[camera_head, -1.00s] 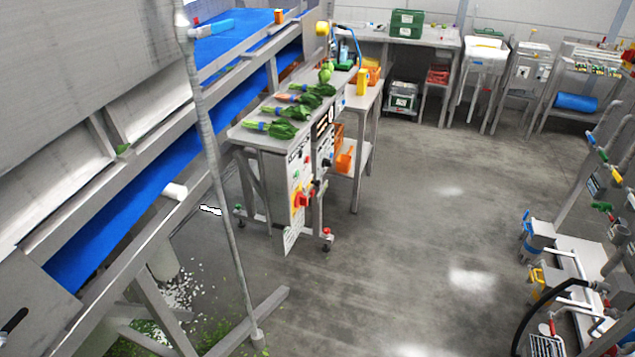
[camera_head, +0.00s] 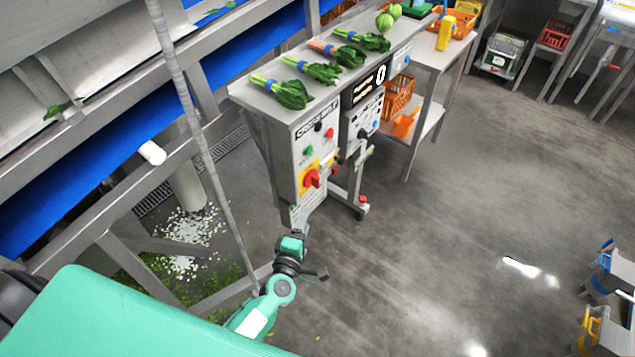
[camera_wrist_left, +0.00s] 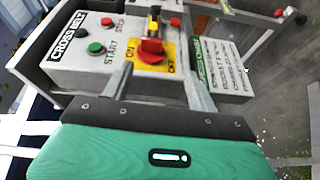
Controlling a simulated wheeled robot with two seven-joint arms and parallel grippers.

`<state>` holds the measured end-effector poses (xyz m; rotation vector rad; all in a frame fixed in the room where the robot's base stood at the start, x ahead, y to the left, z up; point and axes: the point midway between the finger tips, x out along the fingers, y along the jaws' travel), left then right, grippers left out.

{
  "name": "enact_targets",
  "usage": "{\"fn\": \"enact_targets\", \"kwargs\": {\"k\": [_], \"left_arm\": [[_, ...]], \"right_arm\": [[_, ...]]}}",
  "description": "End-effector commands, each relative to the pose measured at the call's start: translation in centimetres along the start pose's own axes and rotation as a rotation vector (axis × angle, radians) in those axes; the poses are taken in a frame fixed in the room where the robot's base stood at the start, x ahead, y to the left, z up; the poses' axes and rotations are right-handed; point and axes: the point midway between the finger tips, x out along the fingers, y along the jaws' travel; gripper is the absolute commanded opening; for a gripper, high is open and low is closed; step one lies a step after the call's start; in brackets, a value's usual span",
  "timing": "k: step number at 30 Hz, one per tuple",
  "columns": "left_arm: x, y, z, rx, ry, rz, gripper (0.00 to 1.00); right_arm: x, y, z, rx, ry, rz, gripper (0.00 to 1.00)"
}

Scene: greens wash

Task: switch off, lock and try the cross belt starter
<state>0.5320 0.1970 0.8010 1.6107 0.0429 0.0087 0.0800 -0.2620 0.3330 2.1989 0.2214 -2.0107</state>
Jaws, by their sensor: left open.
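The cross belt starter (camera_head: 306,150) is a grey box on the front of a steel table, labelled CROSS BELT; it also shows in the wrist view (camera_wrist_left: 100,65). It has a green START button (camera_wrist_left: 96,48), a red STOP button (camera_wrist_left: 122,24) and a red rotary switch (camera_wrist_left: 151,50) on a yellow ON/OFF plate (camera_head: 307,184). A small yellow-and-black piece (camera_wrist_left: 154,20) shows beside the switch; I cannot tell if it is a padlock. My left gripper (camera_wrist_left: 157,75) is open and empty, its fingers apart in front of the switch. My right gripper is out of view.
A white text card (camera_wrist_left: 222,68) hangs beside the starter. Another control panel (camera_head: 365,105) is to its right. Bunches of greens (camera_head: 290,93) lie on the tabletop. A blue conveyor (camera_head: 100,185) and a slanting pole (camera_head: 195,130) stand left.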

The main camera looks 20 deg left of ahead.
Motion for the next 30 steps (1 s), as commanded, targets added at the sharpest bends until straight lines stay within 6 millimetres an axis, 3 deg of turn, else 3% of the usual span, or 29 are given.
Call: {"fn": "enact_targets", "kwargs": {"k": [3, 7, 21, 30], "left_arm": [[0.5, 1.3, -0.2, -0.041, 0.012, 0.022, 0.59], [1.8, 1.5, -0.2, -0.044, 0.013, 0.023, 0.59], [9.9, 1.6, -0.3, -0.038, 0.012, 0.022, 0.59], [13.4, 1.5, -0.3, -0.04, 0.012, 0.02, 0.59]], "right_arm": [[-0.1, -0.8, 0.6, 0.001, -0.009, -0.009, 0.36], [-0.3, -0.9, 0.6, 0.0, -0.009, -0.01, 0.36], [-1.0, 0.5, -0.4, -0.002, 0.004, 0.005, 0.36], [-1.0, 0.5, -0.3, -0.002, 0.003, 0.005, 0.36]]}}
